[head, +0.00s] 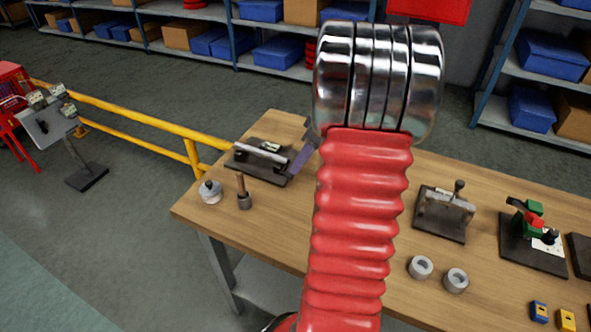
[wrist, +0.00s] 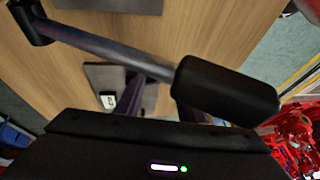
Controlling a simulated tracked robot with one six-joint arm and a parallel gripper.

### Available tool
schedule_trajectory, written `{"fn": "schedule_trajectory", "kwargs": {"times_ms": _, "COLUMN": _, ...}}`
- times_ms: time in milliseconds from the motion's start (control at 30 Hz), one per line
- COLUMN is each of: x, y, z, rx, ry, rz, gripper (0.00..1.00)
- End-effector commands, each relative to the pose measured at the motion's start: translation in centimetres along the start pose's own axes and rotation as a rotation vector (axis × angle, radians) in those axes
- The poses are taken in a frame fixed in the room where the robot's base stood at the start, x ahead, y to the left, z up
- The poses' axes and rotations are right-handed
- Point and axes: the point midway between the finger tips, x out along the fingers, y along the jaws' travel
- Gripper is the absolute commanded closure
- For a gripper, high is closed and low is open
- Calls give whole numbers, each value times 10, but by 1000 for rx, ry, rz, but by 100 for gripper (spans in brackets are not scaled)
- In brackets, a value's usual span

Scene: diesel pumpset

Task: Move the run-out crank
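In the wrist view the crank (wrist: 110,47) crosses close in front of my gripper. It has a dark hub (wrist: 27,22) at upper left, a grey metal arm and a thick black grip (wrist: 225,92) at right. My gripper (wrist: 163,102) shows dark fingers reaching up behind the arm and grip. The crank hides part of them, so I cannot tell whether they touch or close on it. In the head view a stand with a grey bar (head: 262,154) sits at the bench's far left corner. My red arm hides much of that area.
The wooden bench (head: 270,230) also holds a grey knob (head: 210,191), a handled peg (head: 243,195), two grey rings (head: 420,267), a metal fixture (head: 443,214) and a toggle clamp (head: 532,235). A yellow rail (head: 150,123) meets the bench's left side. Shelves (head: 245,45) stand behind.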

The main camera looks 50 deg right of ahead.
Motion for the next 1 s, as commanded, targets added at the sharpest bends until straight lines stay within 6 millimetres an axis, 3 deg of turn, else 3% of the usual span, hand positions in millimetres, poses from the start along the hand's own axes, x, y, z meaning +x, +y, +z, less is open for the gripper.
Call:
{"fn": "schedule_trajectory", "kwargs": {"times_ms": 100, "x": 18, "y": 0, "z": 1, "rx": 1, "ry": -2, "rz": -2, "gripper": 65}}
{"fn": "schedule_trajectory", "kwargs": {"times_ms": 300, "x": 36, "y": 0, "z": 0, "rx": 1, "ry": -1, "rz": -1, "gripper": 65}}
{"fn": "schedule_trajectory", "kwargs": {"times_ms": 633, "x": 38, "y": 0, "z": 0, "rx": 1, "ry": 0, "rz": 0, "gripper": 65}}
{"fn": "schedule_trajectory", "kwargs": {"times_ms": 1000, "x": 38, "y": 0, "z": 1, "rx": 2, "ry": 0, "rz": 0, "gripper": 90}}
